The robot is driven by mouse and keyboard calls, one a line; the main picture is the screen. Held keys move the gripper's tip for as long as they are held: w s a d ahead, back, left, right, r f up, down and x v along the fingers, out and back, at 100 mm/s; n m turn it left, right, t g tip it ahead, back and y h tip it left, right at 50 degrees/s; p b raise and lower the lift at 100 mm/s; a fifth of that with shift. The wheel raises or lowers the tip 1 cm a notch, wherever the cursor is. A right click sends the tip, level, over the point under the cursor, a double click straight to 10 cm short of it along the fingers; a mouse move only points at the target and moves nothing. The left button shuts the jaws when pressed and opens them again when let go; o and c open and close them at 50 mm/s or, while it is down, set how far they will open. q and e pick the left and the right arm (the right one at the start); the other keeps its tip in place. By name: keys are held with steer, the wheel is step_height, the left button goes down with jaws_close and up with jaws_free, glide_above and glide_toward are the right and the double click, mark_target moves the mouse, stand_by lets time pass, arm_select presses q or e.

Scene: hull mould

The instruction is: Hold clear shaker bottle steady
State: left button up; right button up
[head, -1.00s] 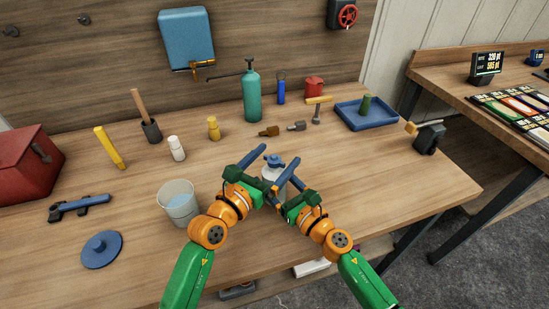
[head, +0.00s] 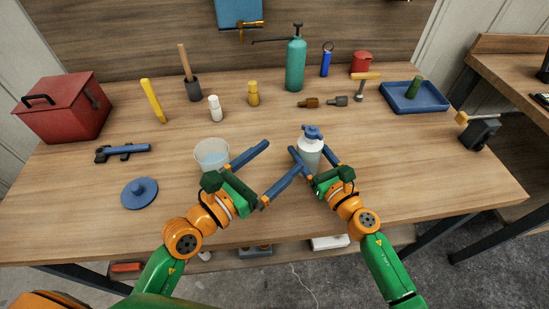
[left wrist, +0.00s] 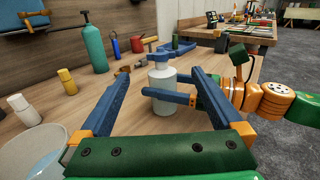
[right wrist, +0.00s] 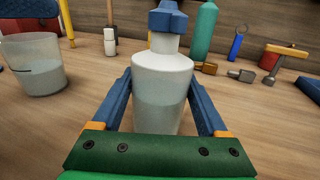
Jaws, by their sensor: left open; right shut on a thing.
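The clear shaker bottle (head: 309,152) stands upright on the bench, a pale translucent body with a blue cap and liquid inside. In the right wrist view the bottle (right wrist: 161,88) sits between both blue fingers. My right gripper (head: 315,158) is shut on its body from the front. My left gripper (head: 276,166) is open and empty to the left of the bottle, its fingers spread. In the left wrist view the bottle (left wrist: 162,82) shows ahead, beyond and between the open fingers.
A clear tub of bluish liquid (head: 211,154) stands left of my left gripper, with a round blue lid (head: 139,193) beside it. A red toolbox (head: 65,109), a teal bottle (head: 296,64) and a blue tray (head: 414,98) lie farther out.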

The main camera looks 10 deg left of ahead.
mark_target(313, 129)
arm_select(q)
step_height(313, 129, up, 8)
steer(key=f+n+t+h, duration=0.1)
steer(key=n+t+h, duration=0.15)
steer(key=n, duration=1.85)
step_height(313, 129, down, 7)
steer(key=w+d+n+g+y, duration=0.2)
steer(key=w+n, duration=0.1)
steer(key=n, duration=1.2)
steer(key=shift+g, duration=0.25)
steer(key=x, duration=1.1)
steer(key=shift+w+d+f, duration=0.1)
steer(key=shift+w+d, duration=0.05)
steer(key=shift+w, duration=0.1)
steer(key=shift+c, duration=0.2)
